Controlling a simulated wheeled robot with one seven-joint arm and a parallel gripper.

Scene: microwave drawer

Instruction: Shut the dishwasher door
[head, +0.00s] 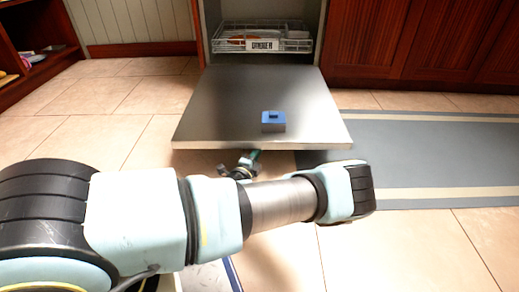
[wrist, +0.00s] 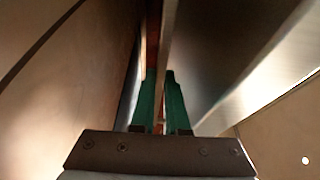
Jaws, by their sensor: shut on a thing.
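The dishwasher door (head: 225,105) is a flat grey metal panel, folded down and open in front of the dishwasher. My gripper (head: 253,156) is at the door's front edge, its tips partly hidden under the door in the head view. In the wrist view, the green fingers of my gripper (wrist: 161,90) stand close together on either side of a thin metal edge of the door (wrist: 215,60). The gripper is shut on that edge. The exact contact is dark and hard to make out.
A small grey block with a blue top (head: 273,122) sits on the open door. A wire rack (head: 290,33) with dishes is inside the dishwasher. Red-brown cabinets (head: 415,45) stand to the right, above a grey mat (head: 430,155). Tiled floor at left is clear.

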